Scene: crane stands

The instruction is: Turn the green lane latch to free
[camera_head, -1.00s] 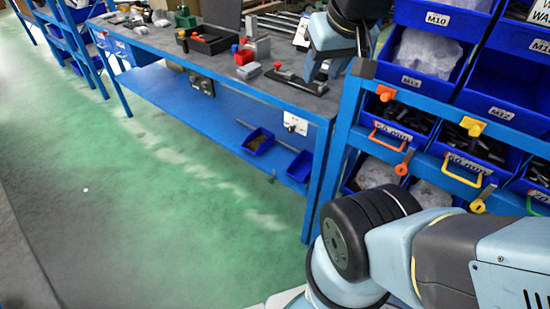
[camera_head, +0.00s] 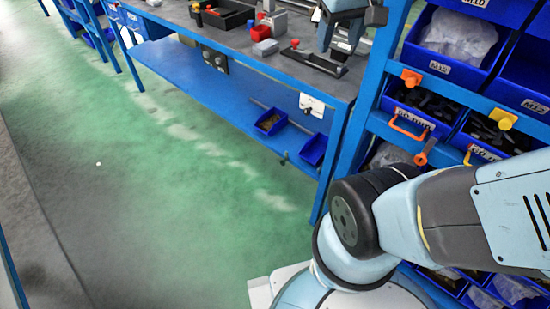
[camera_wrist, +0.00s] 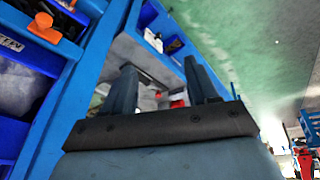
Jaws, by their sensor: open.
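No green lane latch can be made out in the head view or the wrist view. The rack at the right carries an orange latch block (camera_head: 411,78) with an orange lever (camera_head: 422,157) below it, and a yellow latch block (camera_head: 503,118) to its right. My gripper (camera_wrist: 162,82) is open in the wrist view, with two dark fingers apart and nothing held between them. It points toward the workbench area. In the head view, the arm's end is at the top edge, over the bench, partly cut off.
A blue-framed workbench (camera_head: 255,62) with small tools and boxes stands left of the rack. Blue bins (camera_head: 462,40) fill the rack's shelves. An orange piece (camera_wrist: 45,28) on a blue bar is left of my gripper in the wrist view. The green floor (camera_head: 170,190) is open.

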